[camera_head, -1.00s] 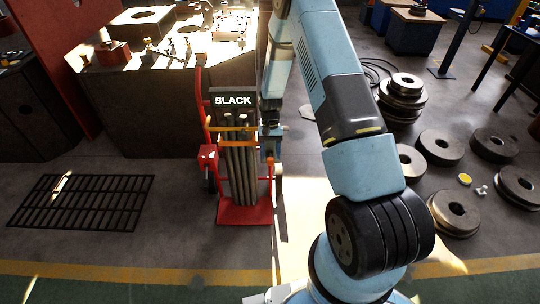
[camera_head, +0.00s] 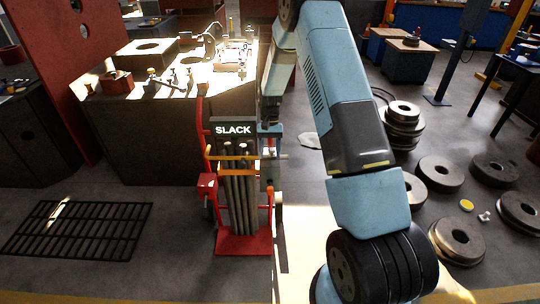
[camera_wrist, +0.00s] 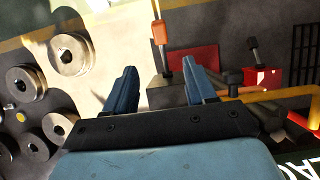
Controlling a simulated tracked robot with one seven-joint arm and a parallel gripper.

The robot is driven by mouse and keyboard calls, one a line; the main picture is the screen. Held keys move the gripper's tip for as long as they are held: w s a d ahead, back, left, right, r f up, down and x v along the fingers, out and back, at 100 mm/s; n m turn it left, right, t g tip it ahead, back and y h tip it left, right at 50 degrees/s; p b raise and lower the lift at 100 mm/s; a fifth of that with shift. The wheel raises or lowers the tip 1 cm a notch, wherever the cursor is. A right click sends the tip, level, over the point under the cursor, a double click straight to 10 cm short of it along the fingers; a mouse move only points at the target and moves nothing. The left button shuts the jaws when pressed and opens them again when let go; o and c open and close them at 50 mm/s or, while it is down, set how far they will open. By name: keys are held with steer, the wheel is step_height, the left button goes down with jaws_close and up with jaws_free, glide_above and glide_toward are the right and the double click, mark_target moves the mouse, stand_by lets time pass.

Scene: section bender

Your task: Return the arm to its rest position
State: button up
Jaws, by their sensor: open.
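My blue arm fills the centre right of the head view, its forearm reaching down beside the red cart (camera_head: 243,245). My gripper (camera_head: 269,150) is small and partly hard to make out there, at the right edge of the cart's SLACK sign (camera_head: 234,130). A lever with an orange handle (camera_wrist: 158,32) stands beyond the fingers. I cannot tell whether the gripper touches the cart.
The cart holds several grey bars (camera_head: 238,200) behind an orange strap bar. A cluttered workbench (camera_head: 150,135) stands behind it. A dark floor grate (camera_head: 78,230) lies at left. Several steel rollers (camera_head: 440,174) lie at right. Sunlit floor (camera_head: 300,235) between cart and arm is clear.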

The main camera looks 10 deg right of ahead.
stand_by(0.3)
steer(key=s+d+r+n+t, duration=0.15)
steer(key=s+r, duration=0.45)
steer(key=r, duration=0.8)
steer(key=s+r+t, duration=0.3)
steer(key=s+r, duration=0.2)
steer(key=r, duration=1)
steer(key=s+d+r+t, duration=0.1)
steer(key=s+r, duration=0.4)
steer(key=s, duration=0.7)
steer(key=s+r+n+t+h, duration=0.1)
steer(key=s+r+t, duration=0.3)
steer(key=s, duration=0.8)
steer(key=shift+s+d+r, duration=0.35)
steer(key=shift+d+r, duration=0.05)
steer(key=shift+r, duration=0.45)
steer(key=shift+t, duration=0.25)
